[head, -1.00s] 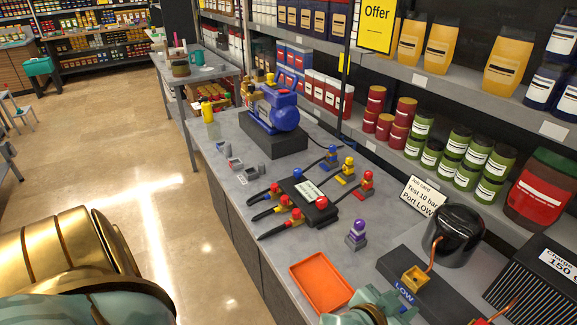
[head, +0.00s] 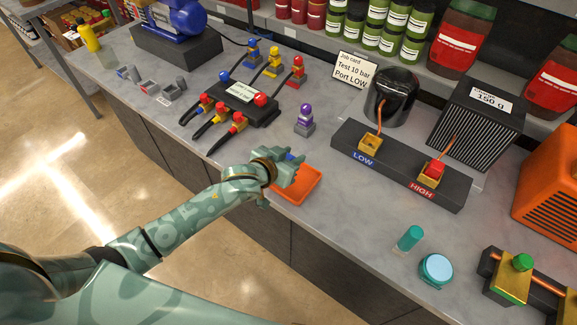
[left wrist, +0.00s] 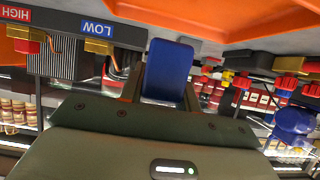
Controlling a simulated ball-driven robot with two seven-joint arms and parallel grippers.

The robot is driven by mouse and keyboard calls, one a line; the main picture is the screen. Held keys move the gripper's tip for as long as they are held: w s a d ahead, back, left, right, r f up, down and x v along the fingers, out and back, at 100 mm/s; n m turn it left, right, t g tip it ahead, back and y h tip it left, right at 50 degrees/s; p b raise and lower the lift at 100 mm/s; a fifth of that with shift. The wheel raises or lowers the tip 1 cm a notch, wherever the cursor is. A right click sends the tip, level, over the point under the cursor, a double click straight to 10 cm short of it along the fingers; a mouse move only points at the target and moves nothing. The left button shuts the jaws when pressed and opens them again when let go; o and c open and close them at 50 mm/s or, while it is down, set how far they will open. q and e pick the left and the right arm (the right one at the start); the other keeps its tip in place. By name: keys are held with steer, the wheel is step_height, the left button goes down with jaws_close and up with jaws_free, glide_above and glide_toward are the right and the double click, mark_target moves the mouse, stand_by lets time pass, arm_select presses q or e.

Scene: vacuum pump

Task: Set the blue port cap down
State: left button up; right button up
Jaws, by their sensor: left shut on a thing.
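My left gripper (head: 292,166) is shut on the blue port cap (head: 289,157). In the left wrist view the cap (left wrist: 168,70) shows as a blue block between the two fingers. The gripper is over the far left part of the orange tray (head: 303,190), whose rim also shows in the left wrist view (left wrist: 215,18). Whether the cap touches the tray is hidden. The brass LOW port (head: 370,144) is uncapped. The HIGH port (head: 428,180) has a red cap (head: 433,169). My right gripper is not in view.
A purple-topped fitting (head: 304,119) stands behind the tray. A black manifold (head: 241,100) with hoses is to the left. A teal cylinder (head: 409,238) and a round teal-lidded tin (head: 436,270) stand at the right front. The counter between them and the tray is clear.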

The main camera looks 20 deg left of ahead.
arm_select(q)
steer(key=shift+w+a+f, duration=0.15)
steer(key=shift+w+f, duration=0.25)
steer(key=shift+f, duration=0.2)
steer(key=f+b, duration=0.2)
steer(key=f, duration=0.1)
steer(key=shift+w+a+f, duration=0.2)
steer(key=shift+f, duration=0.1)
steer(key=o, duration=1)
steer(key=shift+f, duration=0.1)
steer(key=shift+c, duration=0.2)
